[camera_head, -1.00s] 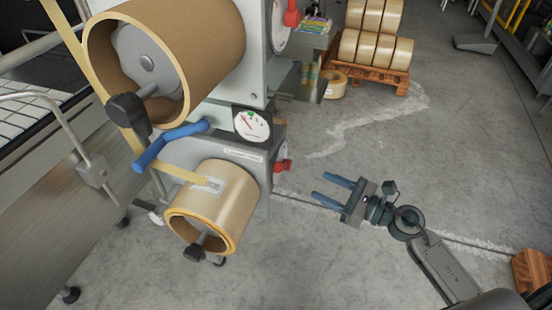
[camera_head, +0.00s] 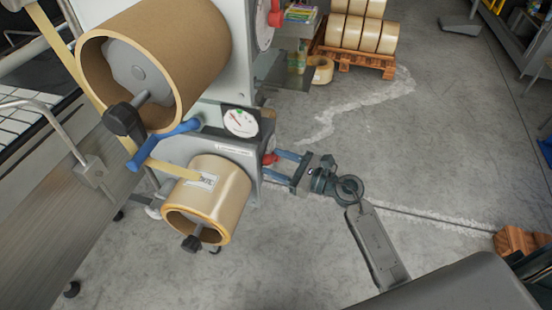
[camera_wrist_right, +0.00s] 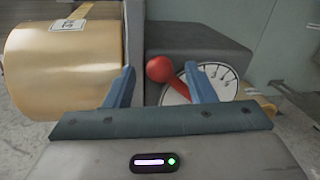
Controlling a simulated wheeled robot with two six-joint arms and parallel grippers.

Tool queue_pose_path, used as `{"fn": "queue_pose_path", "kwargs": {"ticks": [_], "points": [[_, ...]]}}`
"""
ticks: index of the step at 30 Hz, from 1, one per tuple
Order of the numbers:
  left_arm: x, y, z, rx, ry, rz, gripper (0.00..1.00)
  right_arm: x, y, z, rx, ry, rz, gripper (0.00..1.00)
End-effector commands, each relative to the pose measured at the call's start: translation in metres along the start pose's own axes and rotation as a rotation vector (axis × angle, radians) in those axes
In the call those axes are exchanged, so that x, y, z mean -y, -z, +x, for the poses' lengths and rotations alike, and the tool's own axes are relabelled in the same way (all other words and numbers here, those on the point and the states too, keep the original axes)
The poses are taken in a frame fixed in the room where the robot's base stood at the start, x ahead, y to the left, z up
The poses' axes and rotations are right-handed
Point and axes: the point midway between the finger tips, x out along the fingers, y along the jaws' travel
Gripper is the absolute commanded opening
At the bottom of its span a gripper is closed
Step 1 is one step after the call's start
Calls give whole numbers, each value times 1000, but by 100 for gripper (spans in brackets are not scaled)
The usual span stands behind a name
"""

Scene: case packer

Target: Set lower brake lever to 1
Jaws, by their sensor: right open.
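The lower brake lever (camera_head: 269,159) is red and sits on the right side of the machine, beside the lower tape roll. In the right wrist view its round red knob (camera_wrist_right: 159,69) and tapering arm stand in front of a white numbered dial (camera_wrist_right: 218,80). The lever arm slants down to the right from the knob. My right gripper (camera_head: 272,163) is open, its blue fingers pointing at the machine. In the wrist view the knob shows between the two fingers; I cannot tell if they touch it. The right finger covers part of the dial. My left gripper is not in view.
The lower tape roll (camera_head: 222,190) is close to the left of my right gripper. The large upper roll (camera_head: 190,45), a blue handle (camera_head: 160,145) and an upper red lever (camera_head: 275,14) are on the machine. A pallet (camera_head: 352,62) holds tape rolls behind.

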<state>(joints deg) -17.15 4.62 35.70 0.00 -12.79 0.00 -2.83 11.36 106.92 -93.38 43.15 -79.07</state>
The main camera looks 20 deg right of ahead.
Motion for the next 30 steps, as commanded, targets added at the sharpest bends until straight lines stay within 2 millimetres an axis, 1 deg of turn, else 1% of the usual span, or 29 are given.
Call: {"fn": "queue_pose_path", "kwargs": {"ticks": [4, 12, 14, 18, 20, 25, 30], "points": [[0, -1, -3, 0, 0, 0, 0, 0, 0, 7, -1, -1, 0, 50], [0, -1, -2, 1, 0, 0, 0, 0, 0, 8, -1, -1, 0, 50], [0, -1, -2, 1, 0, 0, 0, 0, 0, 8, -1, -1, 0, 38], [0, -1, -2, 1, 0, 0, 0, 0, 0, 8, -1, -1, 0, 11], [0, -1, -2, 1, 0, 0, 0, 0, 0, 8, -1, -1, 0, 0], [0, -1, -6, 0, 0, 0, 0, 1, -2, 8, -3, -2, 12, 0], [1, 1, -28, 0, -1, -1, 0, 12, -14, 9, -24, -5, 113, 0]]}}
